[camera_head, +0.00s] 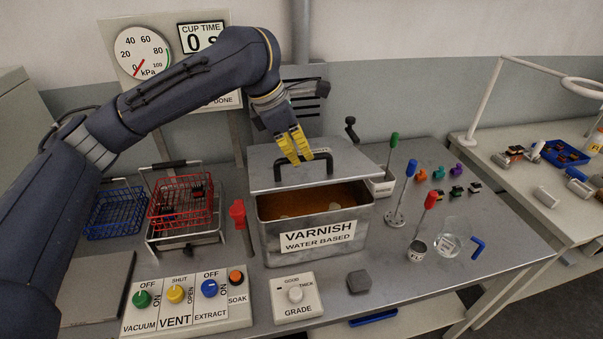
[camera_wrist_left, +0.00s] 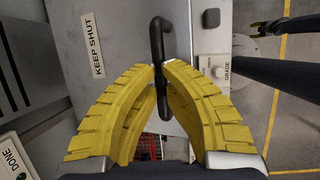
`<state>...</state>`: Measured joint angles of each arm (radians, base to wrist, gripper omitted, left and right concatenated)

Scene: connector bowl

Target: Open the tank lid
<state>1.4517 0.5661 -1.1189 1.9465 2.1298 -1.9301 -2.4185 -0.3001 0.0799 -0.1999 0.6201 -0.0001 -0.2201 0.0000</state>
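The varnish tank (camera_head: 270,235) is a grey metal box with a "VARNISH WATER BASED" label, in the middle of the bench. Brown varnish (camera_head: 335,198) shows inside through a gap along the front. The grey tank lid (camera_head: 350,170) sits above and towards the back of the tank; whether its rear touches the rim I cannot tell. Its black handle (camera_head: 318,158) is between the yellow fingers of my left gripper (camera_head: 298,158). In the left wrist view the fingertips (camera_wrist_left: 160,68) close on the handle, beside a "KEEP SHUT" label.
Red (camera_head: 180,205) and blue (camera_head: 112,212) wire baskets stand left of the tank. A control panel (camera_head: 190,300) and grade dial (camera_head: 294,296) lie in front.

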